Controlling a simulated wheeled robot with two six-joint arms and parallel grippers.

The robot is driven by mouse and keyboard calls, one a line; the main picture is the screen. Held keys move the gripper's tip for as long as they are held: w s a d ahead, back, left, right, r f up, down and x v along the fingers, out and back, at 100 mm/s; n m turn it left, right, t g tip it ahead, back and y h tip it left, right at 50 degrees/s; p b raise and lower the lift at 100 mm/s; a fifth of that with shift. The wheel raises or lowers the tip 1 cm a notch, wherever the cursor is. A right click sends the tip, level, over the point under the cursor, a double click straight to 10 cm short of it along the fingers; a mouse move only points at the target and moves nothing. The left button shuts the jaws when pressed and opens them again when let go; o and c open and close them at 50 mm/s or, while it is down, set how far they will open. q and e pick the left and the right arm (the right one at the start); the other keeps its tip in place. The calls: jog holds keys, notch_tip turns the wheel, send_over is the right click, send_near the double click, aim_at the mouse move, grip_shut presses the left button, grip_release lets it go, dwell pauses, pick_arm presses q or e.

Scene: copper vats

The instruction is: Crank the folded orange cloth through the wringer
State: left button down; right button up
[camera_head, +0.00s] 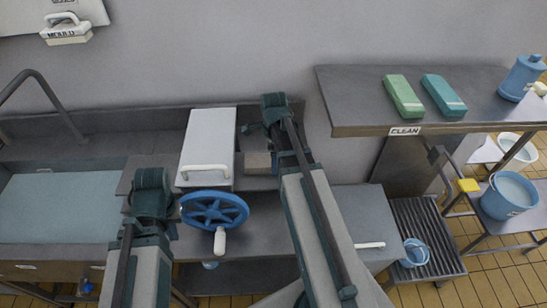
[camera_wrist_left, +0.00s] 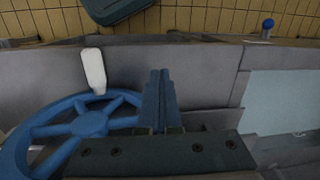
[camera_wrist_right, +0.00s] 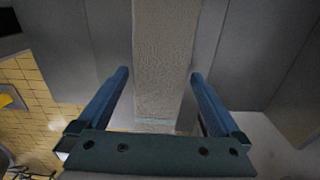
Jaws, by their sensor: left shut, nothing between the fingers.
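The wringer's white-topped body (camera_head: 208,140) stands mid-bench, with its blue crank wheel (camera_head: 213,208) and white handle (camera_head: 219,241) in front. My left gripper (camera_head: 152,182) is shut and empty, just left of the wheel. In the left wrist view the wheel (camera_wrist_left: 85,125) and handle (camera_wrist_left: 94,70) lie left of the fingers, apart from them. My right gripper (camera_head: 274,108) reaches beyond the wringer's right side. In the right wrist view its fingers are open on either side of a tan textured strip (camera_wrist_right: 164,55) with a pale blue end; I cannot tell whether this is the cloth. No clearly orange cloth shows.
A blue-lined basin (camera_head: 60,208) lies left. My arms cover part of the bench.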

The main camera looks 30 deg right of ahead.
pick_arm(q)
notch_tip(320, 180, up, 14)
jog(key=p, duration=1.4)
pick_arm(e)
notch_tip(320, 180, up, 14)
pick_arm(q)
jog(key=shift+f, duration=0.15)
pick_arm(e)
jog(key=shift+f, duration=0.15)
